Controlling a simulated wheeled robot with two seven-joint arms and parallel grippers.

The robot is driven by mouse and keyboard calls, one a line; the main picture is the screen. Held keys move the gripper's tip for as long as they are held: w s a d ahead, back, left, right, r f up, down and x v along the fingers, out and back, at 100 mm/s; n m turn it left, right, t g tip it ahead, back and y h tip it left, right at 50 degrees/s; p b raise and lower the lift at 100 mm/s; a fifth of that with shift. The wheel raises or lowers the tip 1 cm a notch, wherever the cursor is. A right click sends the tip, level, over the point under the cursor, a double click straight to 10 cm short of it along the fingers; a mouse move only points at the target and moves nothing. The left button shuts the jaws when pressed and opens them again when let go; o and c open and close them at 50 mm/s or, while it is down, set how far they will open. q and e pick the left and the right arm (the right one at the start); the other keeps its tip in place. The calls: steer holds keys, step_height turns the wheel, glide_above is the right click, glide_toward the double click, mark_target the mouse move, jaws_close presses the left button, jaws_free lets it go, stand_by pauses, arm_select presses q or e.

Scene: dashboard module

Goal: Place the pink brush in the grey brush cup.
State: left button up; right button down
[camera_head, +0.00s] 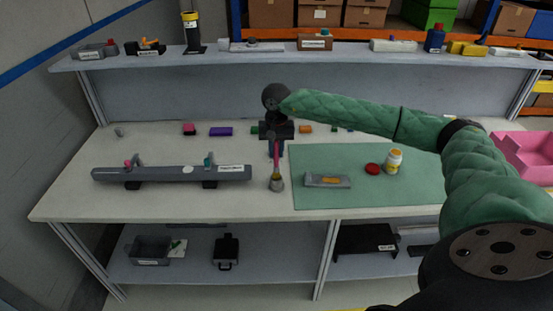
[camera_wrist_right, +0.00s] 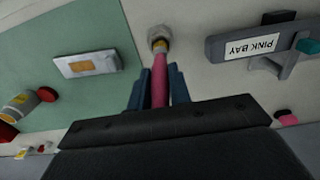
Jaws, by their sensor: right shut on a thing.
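The pink brush (camera_head: 276,161) hangs upright, bristles down, from my right gripper (camera_head: 276,149), which is shut on its handle. In the right wrist view the pink handle (camera_wrist_right: 159,84) runs between the blue fingers of the gripper (camera_wrist_right: 159,92). The small grey brush cup (camera_head: 277,186) stands on the table directly below, just left of the green mat. The yellowish brush tip meets the cup's mouth, and the cup also shows in the wrist view (camera_wrist_right: 160,33). I cannot tell how deep the tip sits in it. My left gripper is out of view.
A long grey rack (camera_head: 165,174) with brackets and labels stands left of the cup. The green mat (camera_head: 340,198) holds a grey tray (camera_head: 318,181), a red lid (camera_head: 373,169) and a yellow-white jar (camera_head: 394,160). Coloured blocks, including a purple one (camera_head: 221,131), line the back.

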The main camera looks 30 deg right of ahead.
mark_target(276, 167)
steer(key=shift+f, duration=0.3)
step_height(276, 167, down, 3)
steer(key=shift+f, duration=0.3)
steer(key=c, duration=1.6)
jaws_free()
steer(key=o, duration=0.3)
steer(key=shift+r+b, duration=0.3)
steer(key=shift+r, duration=0.3)
step_height(276, 167, up, 10)
steer(key=b, duration=0.4)
steer(key=shift+b, duration=0.3)
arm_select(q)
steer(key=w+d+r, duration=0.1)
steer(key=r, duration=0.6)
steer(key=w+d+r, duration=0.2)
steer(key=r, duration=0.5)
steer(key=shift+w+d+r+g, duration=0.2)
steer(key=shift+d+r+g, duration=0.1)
arm_select(e)
steer(key=shift+r, duration=0.55)
